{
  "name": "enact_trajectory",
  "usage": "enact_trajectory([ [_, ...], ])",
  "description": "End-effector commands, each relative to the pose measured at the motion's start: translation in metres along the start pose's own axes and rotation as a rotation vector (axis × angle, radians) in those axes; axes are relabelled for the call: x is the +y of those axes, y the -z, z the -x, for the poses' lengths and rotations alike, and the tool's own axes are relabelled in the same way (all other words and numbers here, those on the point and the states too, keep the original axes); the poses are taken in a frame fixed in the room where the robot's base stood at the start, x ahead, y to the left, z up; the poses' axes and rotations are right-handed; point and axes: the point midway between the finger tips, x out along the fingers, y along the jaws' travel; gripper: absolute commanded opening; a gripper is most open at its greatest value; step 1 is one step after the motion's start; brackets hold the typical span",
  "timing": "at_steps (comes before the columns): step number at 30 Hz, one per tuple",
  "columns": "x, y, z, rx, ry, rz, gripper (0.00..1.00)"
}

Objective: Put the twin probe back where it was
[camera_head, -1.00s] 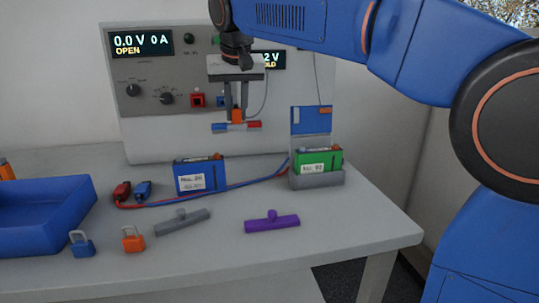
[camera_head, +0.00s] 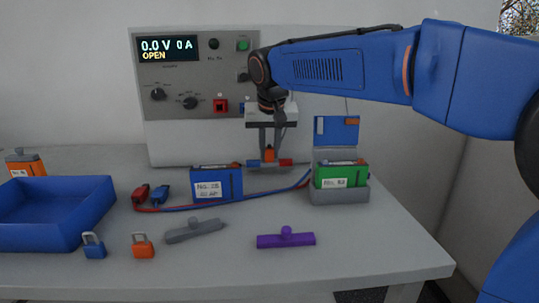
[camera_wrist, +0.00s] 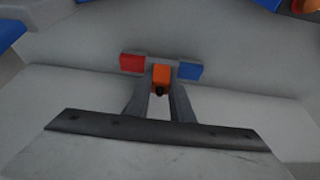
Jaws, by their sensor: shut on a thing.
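The twin probe is a short grey bar with one blue and one red end and an orange grip (camera_head: 269,155). My gripper (camera_head: 270,150) is shut on the orange grip, pointing down. The probe hangs in front of the lower part of the cycler, between the blue battery (camera_head: 226,190) and the green battery (camera_head: 350,175). Whether its bar touches anything cannot be told. In the wrist view the orange grip (camera_wrist: 160,76) sits between my fingertips (camera_wrist: 160,88), with the red end left and the blue end right.
The cycler (camera_head: 185,130) stands at the back, its display reading 0.0 V, 0 A, OPEN. The green battery sits in a grey holder (camera_head: 340,196) with a raised blue panel. Red and blue leads cross the table below the probe. A purple bar (camera_head: 286,241) lies in front.

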Motion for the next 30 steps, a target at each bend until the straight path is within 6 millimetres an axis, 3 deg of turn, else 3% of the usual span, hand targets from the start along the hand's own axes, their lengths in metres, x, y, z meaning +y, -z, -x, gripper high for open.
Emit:
enact_trajectory([
  [3,0.0002,-0.0053,-0.0119,-0.001,0.0,0.0,0.0],
  [15,-0.0001,-0.0064,-0.0157,0.001,0.001,0.0,0.0],
  [16,-0.0001,-0.0063,-0.0155,0.001,0.001,0.0,0.27],
  [18,-0.0001,-0.0062,-0.0154,0.001,0.001,0.0,0.39],
  [30,-0.0001,-0.0052,-0.0088,0.001,0.001,0.0,0.39],
])
